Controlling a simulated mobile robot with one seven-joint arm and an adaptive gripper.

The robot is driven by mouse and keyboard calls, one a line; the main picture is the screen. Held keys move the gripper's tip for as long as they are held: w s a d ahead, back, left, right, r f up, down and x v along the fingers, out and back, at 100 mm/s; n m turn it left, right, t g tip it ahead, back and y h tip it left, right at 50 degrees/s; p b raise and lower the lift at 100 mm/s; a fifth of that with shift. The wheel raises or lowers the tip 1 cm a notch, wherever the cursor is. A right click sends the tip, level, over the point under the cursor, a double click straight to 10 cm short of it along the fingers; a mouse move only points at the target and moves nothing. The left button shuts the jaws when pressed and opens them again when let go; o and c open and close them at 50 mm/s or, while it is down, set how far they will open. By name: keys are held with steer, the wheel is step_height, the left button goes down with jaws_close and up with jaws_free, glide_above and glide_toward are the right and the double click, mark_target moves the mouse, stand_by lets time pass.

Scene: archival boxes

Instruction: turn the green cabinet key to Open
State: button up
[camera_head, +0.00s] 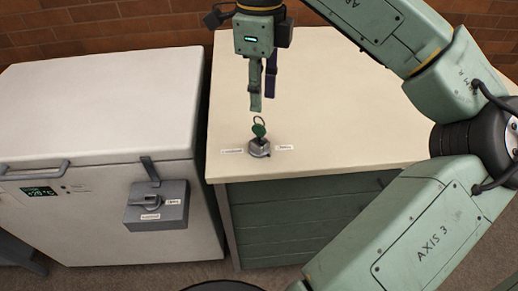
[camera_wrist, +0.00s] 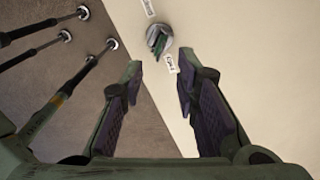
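The green key (camera_head: 259,127) stands upright in a round grey lock (camera_head: 260,149) near the front edge of the cream cabinet top. A small white label lies on each side of the lock, the left label (camera_head: 232,152) and the right label (camera_head: 284,148); their print is too small to read surely. The key (camera_wrist: 156,42) also shows in the wrist view, seen end-on in the lock, beyond the fingertips. My gripper (camera_head: 262,99) points down just above the key, apart from it. Its fingers are spread and empty, as the wrist view (camera_wrist: 159,68) shows.
A white freezer (camera_head: 95,110) stands to the left, with a grey latch box (camera_head: 157,212) on its front carrying its own handle and labels. A brick wall (camera_head: 120,25) is behind. The cabinet top (camera_head: 350,120) around the lock is clear.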

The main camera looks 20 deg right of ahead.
mark_target(259, 117)
steer(key=m, duration=0.3)
steer(key=shift+f+m+b, duration=0.15)
steer(key=shift+m+b, duration=0.15)
steer(key=shift+b, duration=0.05)
step_height(259, 117, down, 8)
steer(key=b, duration=0.5)
steer(key=shift+r, duration=0.25)
steer(key=shift+c, duration=0.3)
jaws_close()
